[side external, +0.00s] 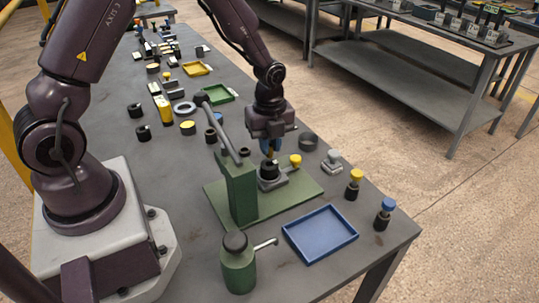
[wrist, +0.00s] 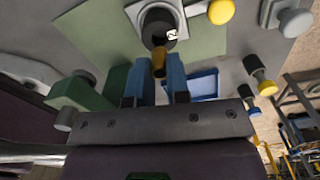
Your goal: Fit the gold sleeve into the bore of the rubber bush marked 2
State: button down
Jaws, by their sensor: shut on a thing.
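My gripper (side external: 269,146) is shut on the gold sleeve (wrist: 159,64), which stands between its two blue fingers. In the side view the gold sleeve (side external: 270,154) shows just under the fingertips, directly over the black rubber bush (side external: 268,170). The bush (wrist: 158,24) sits in a grey holder (wrist: 189,9) on the green base plate. In the wrist view the sleeve's end overlaps the near edge of the bush. I cannot tell whether it touches or enters the bore.
A green press (side external: 238,185) with a grey lever stands left of the bush on the green plate (side external: 305,185). A yellow knob (side external: 295,160) is beside the holder. A blue tray (side external: 320,234) and a green-bodied item (side external: 237,264) are nearer the front. Several small parts lie behind.

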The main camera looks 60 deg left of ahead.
jog(key=shift+f, duration=1.75)
jog(key=c, duration=1.1)
grip_release()
jog(key=shift+f, duration=0.15)
